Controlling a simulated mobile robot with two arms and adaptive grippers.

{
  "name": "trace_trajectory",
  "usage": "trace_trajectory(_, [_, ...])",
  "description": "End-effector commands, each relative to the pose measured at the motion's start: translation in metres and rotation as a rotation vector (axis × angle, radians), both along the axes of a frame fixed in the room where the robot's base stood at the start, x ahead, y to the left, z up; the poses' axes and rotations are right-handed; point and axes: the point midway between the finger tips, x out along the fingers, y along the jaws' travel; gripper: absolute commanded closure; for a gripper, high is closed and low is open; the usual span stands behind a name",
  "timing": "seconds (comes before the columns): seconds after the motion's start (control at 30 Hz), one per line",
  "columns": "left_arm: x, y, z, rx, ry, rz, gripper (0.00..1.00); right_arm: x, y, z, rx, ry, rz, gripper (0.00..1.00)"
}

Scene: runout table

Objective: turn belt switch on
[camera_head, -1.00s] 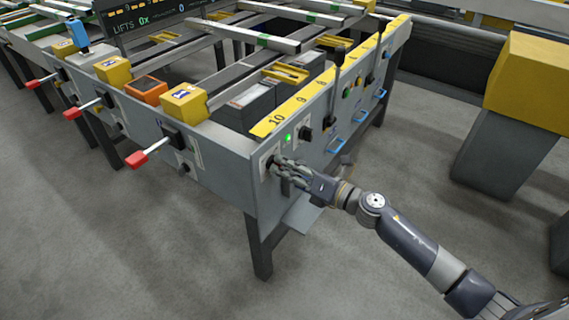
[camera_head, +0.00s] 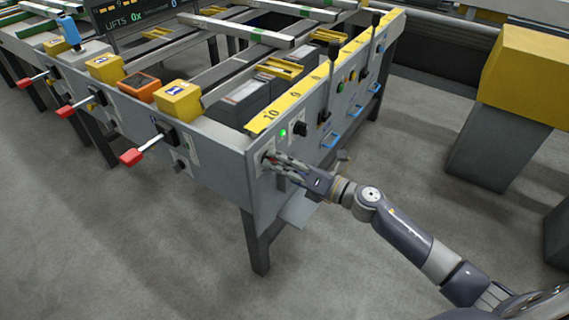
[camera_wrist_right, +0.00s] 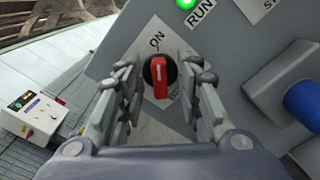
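The belt switch is a round black knob with a red pointer (camera_wrist_right: 160,78) on a white plate marked ON, seen in the right wrist view. The red pointer is near upright in that view, and the ON label sits just above it. My right gripper (camera_wrist_right: 163,82) is open, with its fingers on either side of the knob; I cannot tell whether they touch it. In the head view my right gripper (camera_head: 272,162) is at the near corner of the table's end panel and mostly hides the switch. My left gripper is in neither view.
A green lamp (camera_head: 282,132) marked RUN is lit beside the switch. A black knob (camera_head: 301,129), levers and blue handles (camera_head: 330,140) line the same panel. Red-tipped levers (camera_head: 132,156) stick out of the left side. A yellow-topped post (camera_head: 525,75) stands at right.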

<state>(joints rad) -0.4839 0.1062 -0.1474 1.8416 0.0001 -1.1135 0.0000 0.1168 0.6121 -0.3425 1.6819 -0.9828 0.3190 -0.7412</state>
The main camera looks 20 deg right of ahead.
Motion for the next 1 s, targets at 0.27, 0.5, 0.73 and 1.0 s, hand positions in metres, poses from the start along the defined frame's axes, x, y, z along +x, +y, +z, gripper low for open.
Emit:
trace_trajectory(0.27, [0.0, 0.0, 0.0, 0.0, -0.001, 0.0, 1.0, -0.022, -0.017, -0.001, -0.002, 0.002, -0.001, 0.68])
trace_trajectory(0.5, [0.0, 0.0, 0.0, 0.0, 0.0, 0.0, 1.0, -0.057, -0.044, -0.002, 0.0, 0.005, -0.001, 0.68])
trace_trajectory(0.73, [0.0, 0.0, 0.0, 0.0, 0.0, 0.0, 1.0, -0.083, -0.064, -0.002, 0.0, 0.003, 0.0, 0.68])
trace_trajectory(1.0, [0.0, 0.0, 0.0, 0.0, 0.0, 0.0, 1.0, -0.095, -0.073, -0.001, 0.001, 0.002, 0.001, 0.68])
